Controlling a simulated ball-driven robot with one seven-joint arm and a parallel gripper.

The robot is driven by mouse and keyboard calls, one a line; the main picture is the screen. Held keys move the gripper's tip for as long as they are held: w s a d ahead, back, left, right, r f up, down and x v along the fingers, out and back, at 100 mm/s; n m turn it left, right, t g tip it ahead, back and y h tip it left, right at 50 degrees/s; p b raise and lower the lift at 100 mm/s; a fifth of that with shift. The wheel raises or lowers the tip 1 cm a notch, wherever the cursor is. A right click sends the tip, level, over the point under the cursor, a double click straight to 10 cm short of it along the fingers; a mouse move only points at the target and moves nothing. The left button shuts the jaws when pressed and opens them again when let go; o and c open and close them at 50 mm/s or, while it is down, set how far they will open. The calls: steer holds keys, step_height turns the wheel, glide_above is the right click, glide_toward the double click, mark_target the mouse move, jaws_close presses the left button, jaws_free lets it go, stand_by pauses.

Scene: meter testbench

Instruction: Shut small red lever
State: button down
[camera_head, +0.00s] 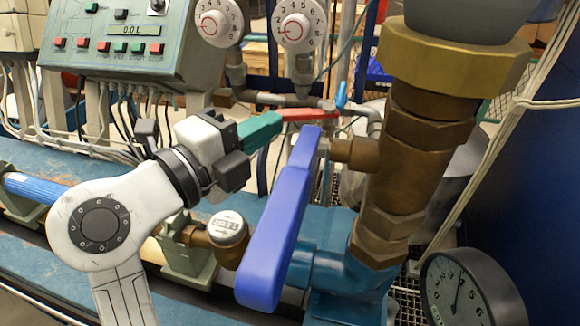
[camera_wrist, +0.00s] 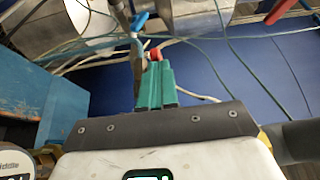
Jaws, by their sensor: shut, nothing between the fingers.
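The small red lever (camera_head: 308,114) lies roughly level on the thin pipework in the head view, left of the brass fitting. My gripper (camera_head: 276,122) has green fingers, shut and empty, with their tips at the lever's left end. In the wrist view my gripper (camera_wrist: 154,66) points up the picture, and a small red end (camera_wrist: 155,54) shows just beyond the fingertips. I cannot tell whether the fingertips touch the lever. Most of the lever is hidden in the wrist view.
A large blue lever (camera_head: 285,220) stands close in front, right of my wrist. A small light-blue handle (camera_head: 341,95) is just right of the red lever. A brass column (camera_head: 405,150) rises at right. A control box (camera_head: 125,45) and dials (camera_head: 292,27) are behind.

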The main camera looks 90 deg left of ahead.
steer(key=shift+s+a+m+t+h+b, duration=0.25)
steer(key=shift+a+m+t+h+b, duration=0.5)
steer(key=shift+b, duration=0.85)
steer(key=shift+s+a+m+t+h+b, duration=0.25)
steer(key=shift+a+m+t+h+b, duration=0.45)
steer(key=shift+b, duration=0.9)
steer(key=shift+a+n, duration=0.2)
steer(key=shift+n, duration=0.05)
